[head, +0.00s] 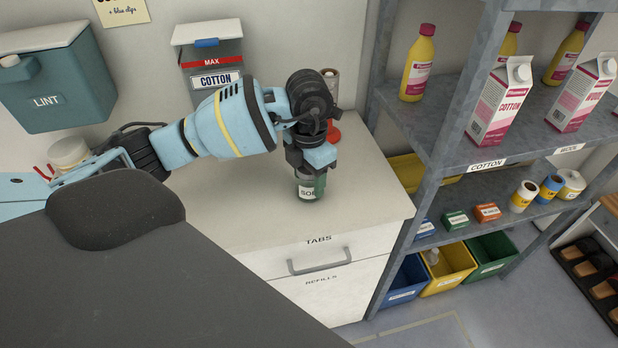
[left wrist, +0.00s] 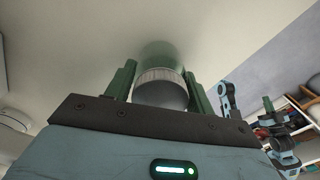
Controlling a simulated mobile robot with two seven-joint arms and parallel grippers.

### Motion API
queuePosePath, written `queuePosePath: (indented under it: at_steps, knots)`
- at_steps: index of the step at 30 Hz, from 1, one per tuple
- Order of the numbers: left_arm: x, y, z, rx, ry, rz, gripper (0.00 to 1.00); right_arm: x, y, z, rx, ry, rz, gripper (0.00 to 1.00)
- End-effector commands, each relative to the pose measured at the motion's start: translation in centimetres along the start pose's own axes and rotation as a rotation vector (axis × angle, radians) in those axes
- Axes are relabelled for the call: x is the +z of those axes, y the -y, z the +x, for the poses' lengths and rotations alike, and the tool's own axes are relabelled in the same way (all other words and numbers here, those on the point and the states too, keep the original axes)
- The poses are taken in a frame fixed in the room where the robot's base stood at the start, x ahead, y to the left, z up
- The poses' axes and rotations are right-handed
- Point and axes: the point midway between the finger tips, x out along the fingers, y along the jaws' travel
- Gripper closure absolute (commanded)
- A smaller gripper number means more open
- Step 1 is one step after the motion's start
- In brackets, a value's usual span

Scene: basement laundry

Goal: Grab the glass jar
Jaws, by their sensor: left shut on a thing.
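The glass jar (head: 306,192) stands upright on the white cabinet top near its right end, with a label of which "SO" can be read. Its ridged metal lid (left wrist: 160,76) and greenish glass show in the left wrist view. My left gripper (head: 312,176) reaches down over the jar from above. In the left wrist view its two green fingers (left wrist: 160,84) sit on either side of the lid, shut on the jar. The jar's upper part is hidden by the gripper in the head view.
The white cabinet top (head: 240,222) is clear in front of the jar. A grey shelf unit (head: 440,130) with bottles and cartons stands close on the right. A reddish-orange object (head: 334,133) is behind the gripper. A COTTON bin (head: 212,62) hangs on the wall.

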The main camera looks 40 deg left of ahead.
Motion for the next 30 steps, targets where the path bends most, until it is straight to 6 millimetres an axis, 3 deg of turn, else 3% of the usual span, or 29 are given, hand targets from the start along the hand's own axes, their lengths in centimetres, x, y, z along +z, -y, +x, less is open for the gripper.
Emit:
queuePosePath:
  at_steps: [8, 14, 30]
  knots:
    - [0.1, 0.0, -1.0, 0.001, 0.003, 0.000, 0.73, 0.1, 0.0, 0.0, 0.000, 0.001, 0.000, 1.00]
    - [0.1, 0.0, -3.4, 0.000, 0.004, 0.000, 0.73, -0.1, 0.0, 0.2, 0.000, -0.003, 0.000, 1.00]
    - [3.4, 12.0, -4.6, -0.002, 0.000, 0.005, 0.73, 1.0, 0.1, 1.0, -0.002, 0.012, 0.004, 1.00]
